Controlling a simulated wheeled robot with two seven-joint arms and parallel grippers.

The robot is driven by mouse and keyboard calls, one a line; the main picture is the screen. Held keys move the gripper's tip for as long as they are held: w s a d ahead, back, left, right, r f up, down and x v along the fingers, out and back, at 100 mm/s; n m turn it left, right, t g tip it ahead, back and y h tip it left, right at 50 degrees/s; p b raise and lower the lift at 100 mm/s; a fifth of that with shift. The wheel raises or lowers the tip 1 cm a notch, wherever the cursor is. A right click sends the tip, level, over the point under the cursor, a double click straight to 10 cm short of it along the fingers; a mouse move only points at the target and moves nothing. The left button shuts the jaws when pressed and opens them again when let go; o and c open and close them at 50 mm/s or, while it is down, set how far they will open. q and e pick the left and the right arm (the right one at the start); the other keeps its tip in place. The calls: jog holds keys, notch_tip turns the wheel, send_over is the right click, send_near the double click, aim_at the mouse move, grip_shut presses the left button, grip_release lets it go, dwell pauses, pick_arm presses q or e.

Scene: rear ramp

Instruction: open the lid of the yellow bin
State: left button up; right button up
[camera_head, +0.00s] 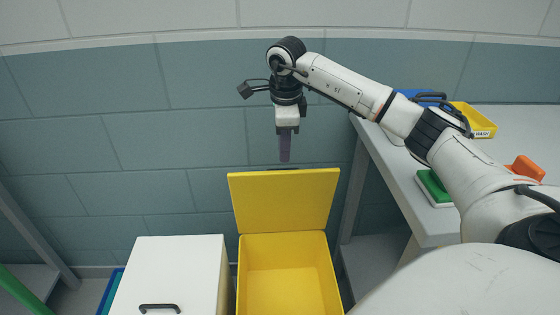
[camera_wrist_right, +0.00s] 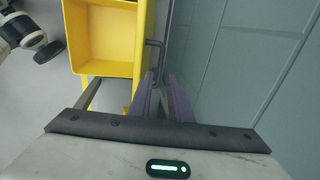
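The yellow bin (camera_head: 285,275) stands on the floor by the wall, its inside showing. Its lid (camera_head: 283,200) is raised nearly upright at the back of the bin. My right gripper (camera_head: 285,158) points down just above the lid's top edge, apart from it in this view. In the right wrist view, the two purple fingers of the gripper (camera_wrist_right: 161,95) are apart with nothing seen between them. A dark handle (camera_wrist_right: 156,62) on the yellow part shows just beyond the fingertips. My left gripper is not in view.
A white bin (camera_head: 170,265) with a dark handle stands left of the yellow one. A table (camera_head: 500,120) at right holds a yellow tray (camera_head: 474,119), a green-topped item (camera_head: 433,186) and an orange item (camera_head: 526,168). The tiled wall (camera_head: 150,130) is close behind.

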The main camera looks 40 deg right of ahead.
jog(key=f, duration=0.5)
jog(key=shift+w+d+f, duration=0.2)
jog(key=shift+w+f, duration=0.05)
jog(key=shift+w, duration=0.15)
grip_shut()
